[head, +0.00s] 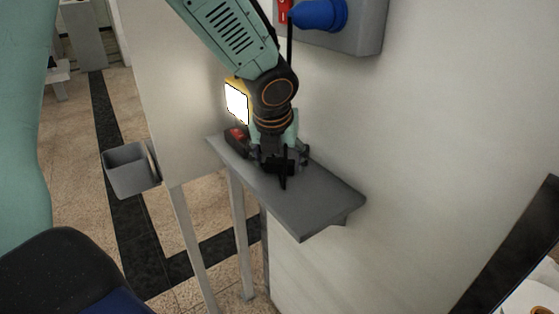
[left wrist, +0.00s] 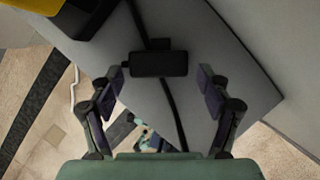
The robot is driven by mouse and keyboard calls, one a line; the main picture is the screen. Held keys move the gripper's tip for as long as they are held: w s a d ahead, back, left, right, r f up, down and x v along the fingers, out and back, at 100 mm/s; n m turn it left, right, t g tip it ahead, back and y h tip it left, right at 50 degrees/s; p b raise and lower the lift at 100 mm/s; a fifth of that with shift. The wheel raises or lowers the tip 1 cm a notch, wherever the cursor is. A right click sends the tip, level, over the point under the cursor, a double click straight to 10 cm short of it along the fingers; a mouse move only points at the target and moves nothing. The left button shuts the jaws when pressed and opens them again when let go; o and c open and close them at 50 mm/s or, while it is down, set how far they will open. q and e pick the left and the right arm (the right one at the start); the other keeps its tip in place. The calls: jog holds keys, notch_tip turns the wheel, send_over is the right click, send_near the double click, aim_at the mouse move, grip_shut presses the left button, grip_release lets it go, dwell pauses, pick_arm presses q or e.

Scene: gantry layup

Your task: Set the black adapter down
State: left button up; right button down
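The black adapter (left wrist: 160,64) is a small dark block with a dark cable, seen in the left wrist view against the grey shelf (left wrist: 235,62). The shelf also shows in the head view (head: 315,205), fixed to the wall. My left gripper (left wrist: 160,88) points down at the shelf, its two fingers spread on either side of the adapter. Gaps show between the fingers and the adapter. In the head view the left gripper (head: 281,160) is low over the shelf, with dark parts of the adapter and cable between its fingers. My right gripper is out of view.
A lit yellow lamp (head: 237,102) and a red and black item (head: 236,136) stand at the shelf's far end. A grey bin (head: 131,170) hangs to the left. A blue plug (head: 320,14) sits on a grey wall box above. The shelf's near end is clear.

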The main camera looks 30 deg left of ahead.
pick_arm(q)
jog(key=shift+s+d+r, duration=0.2)
jog(key=shift+s, duration=0.1)
jog(key=shift+w+a+f, duration=0.2)
jog(key=shift+w+a, duration=0.05)
jog(key=shift+w+a+r, duration=0.1)
jog(key=shift+w, duration=0.05)
jog(key=p+v, duration=0.5)
jog(key=v, duration=0.6)
jog(key=shift+s+d+r, duration=0.2)
jog(key=shift+s+r, duration=0.1)
jog(key=shift+s+d+r, duration=0.1)
jog(key=shift+s, duration=0.15)
jog(key=shift+w, duration=0.2)
jog(key=shift+s, duration=0.15)
